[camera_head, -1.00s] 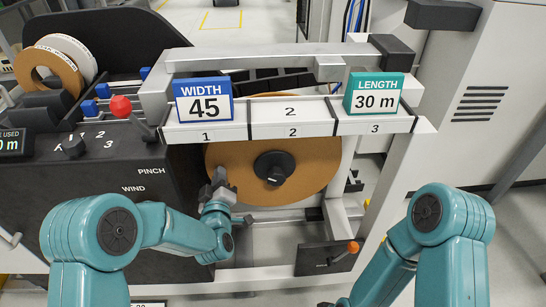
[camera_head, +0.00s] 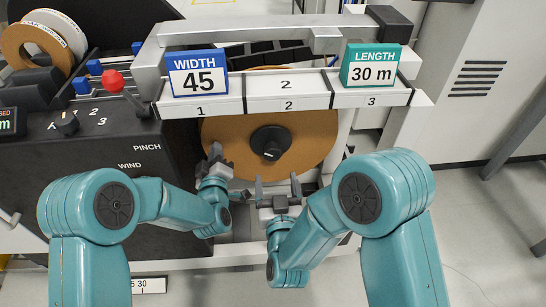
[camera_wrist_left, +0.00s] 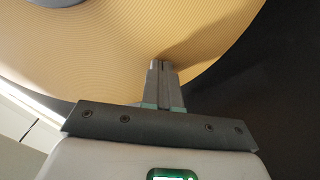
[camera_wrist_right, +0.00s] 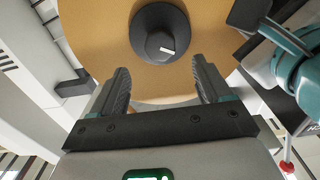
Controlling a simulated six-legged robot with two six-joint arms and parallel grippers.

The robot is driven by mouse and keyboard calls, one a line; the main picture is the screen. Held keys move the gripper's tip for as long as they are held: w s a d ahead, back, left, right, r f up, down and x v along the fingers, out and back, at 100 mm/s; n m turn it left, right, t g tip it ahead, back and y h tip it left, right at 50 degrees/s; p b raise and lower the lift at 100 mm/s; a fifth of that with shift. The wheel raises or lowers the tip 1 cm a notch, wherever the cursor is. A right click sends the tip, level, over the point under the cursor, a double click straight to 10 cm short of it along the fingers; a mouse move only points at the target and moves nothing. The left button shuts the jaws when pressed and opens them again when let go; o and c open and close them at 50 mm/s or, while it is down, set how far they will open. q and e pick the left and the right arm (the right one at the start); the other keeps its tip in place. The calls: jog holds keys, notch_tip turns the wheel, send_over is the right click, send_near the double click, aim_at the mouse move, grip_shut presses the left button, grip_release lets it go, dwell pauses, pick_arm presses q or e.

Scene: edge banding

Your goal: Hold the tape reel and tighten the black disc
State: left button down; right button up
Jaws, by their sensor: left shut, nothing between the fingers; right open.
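The tape reel (camera_head: 310,135) is a large tan disc mounted upright under the white shelf; its ribbed face also fills much of the left wrist view (camera_wrist_left: 120,60). The black disc (camera_head: 271,147) sits at its centre with a white mark, and shows in the right wrist view (camera_wrist_right: 160,33). My left gripper (camera_head: 213,160) is shut and empty at the reel's lower left; in the left wrist view its fingertips (camera_wrist_left: 158,64) are against or very near the reel face. My right gripper (camera_head: 278,184) is open and empty, just below the black disc, fingers pointing up towards it.
A blue WIDTH 45 sign (camera_head: 198,74) and a green LENGTH 30 m sign (camera_head: 371,66) stand on the numbered shelf (camera_head: 287,103) above the reel. A red-knobbed lever (camera_head: 113,81) is at the left. Open floor lies to the right.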

aim_at(273, 156)
jog(key=w, duration=0.8)
jog(key=shift+w, duration=0.4)
jog(key=c, duration=1)
